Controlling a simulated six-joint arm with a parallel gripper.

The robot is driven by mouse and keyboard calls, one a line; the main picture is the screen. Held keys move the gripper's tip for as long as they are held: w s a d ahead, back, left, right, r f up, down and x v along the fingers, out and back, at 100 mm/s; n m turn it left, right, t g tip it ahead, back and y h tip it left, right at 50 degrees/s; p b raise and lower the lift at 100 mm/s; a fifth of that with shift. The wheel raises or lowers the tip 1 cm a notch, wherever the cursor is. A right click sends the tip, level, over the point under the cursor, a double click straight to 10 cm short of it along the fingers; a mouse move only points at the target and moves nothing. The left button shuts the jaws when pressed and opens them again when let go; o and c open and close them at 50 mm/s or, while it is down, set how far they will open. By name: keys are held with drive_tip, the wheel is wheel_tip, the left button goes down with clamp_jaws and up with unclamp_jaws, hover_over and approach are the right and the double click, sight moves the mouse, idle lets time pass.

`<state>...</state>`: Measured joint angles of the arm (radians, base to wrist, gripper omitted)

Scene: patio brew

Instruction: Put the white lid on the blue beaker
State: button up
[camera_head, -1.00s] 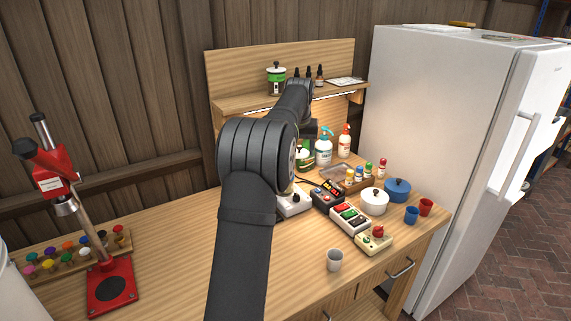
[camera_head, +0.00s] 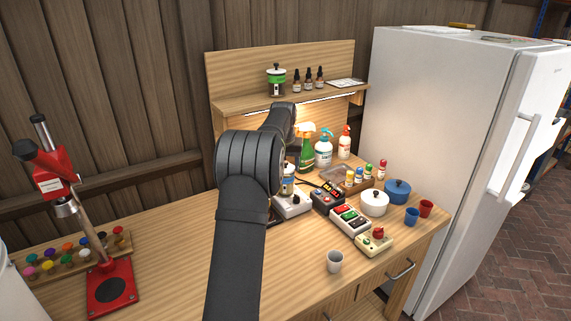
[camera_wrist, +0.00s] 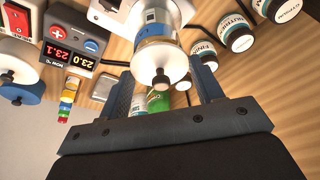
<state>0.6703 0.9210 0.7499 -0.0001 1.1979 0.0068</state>
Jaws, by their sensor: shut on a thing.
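The white lid (camera_wrist: 148,64) with its dark knob is between the two fingers of my gripper (camera_wrist: 163,78) in the wrist view. My gripper is shut on the lid. The blue beaker (camera_wrist: 153,30), a clear vessel with a blue band, is directly behind the lid in this upside-down view. The lid is lined up with the beaker's mouth; I cannot tell whether it is fully seated. In the head view the beaker (camera_head: 287,186) stands upright on a white hotplate (camera_head: 293,205), partly hidden by my arm. My gripper is hidden there.
Digital control boxes (camera_head: 327,197) and a white pot (camera_head: 374,202) stand right of the hotplate. Spray bottles (camera_head: 306,150) stand behind. A green-banded vessel (camera_head: 277,82) and dropper bottles are on the shelf. The bench's left middle is clear.

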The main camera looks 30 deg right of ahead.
drive_tip(key=shift+f, duration=0.3)
drive_tip(key=shift+f, duration=0.15)
drive_tip(key=o, duration=0.9)
drive_tip(key=shift+o, duration=0.2)
drive_tip(key=shift+r, duration=0.35)
drive_tip(key=v, duration=1.2)
drive_tip(key=shift+r, duration=0.1)
